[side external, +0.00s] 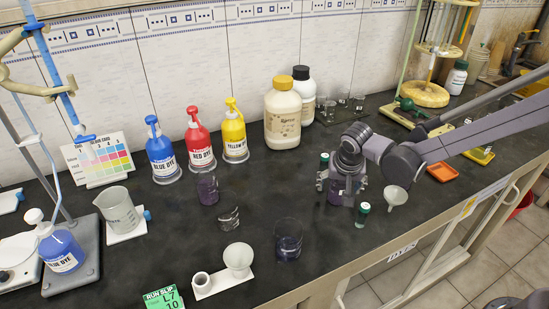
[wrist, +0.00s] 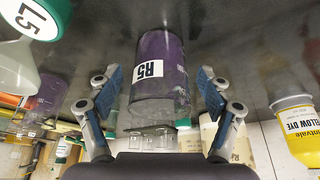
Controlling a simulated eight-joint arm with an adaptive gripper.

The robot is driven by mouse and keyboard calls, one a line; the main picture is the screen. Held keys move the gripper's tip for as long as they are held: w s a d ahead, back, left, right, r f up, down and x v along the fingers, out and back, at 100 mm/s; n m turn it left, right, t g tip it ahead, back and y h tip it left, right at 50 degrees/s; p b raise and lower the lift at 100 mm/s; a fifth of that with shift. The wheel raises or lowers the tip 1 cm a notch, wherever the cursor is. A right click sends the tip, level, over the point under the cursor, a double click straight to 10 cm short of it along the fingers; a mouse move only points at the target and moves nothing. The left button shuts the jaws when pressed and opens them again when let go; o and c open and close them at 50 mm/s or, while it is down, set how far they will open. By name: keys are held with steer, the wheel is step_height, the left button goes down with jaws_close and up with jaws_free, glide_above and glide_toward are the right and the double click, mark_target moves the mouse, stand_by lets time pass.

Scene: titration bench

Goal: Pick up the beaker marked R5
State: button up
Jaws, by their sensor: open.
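The beaker marked R5 (wrist: 160,75) is a clear glass with purple contents and a white R5 label, in the middle of the wrist view. My gripper (wrist: 158,88) is open, with one finger on each side of the beaker and visible gaps between. In the side external view my gripper (side external: 342,187) is low over the dark bench, and a purple beaker (side external: 336,196) shows partly between its fingers. My wrist hides much of that beaker there.
A green-capped vial (side external: 362,213) and a white funnel (side external: 395,196) stand close on the right; an item marked L5 (wrist: 30,15) is near in the wrist view. Other beakers (side external: 288,240) (side external: 208,188) stand to the left. Large bottles (side external: 283,115) and the yellow dye bottle (side external: 235,135) are behind.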

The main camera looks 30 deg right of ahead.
steer(key=shift+f, duration=0.15)
steer(key=c, duration=1.3)
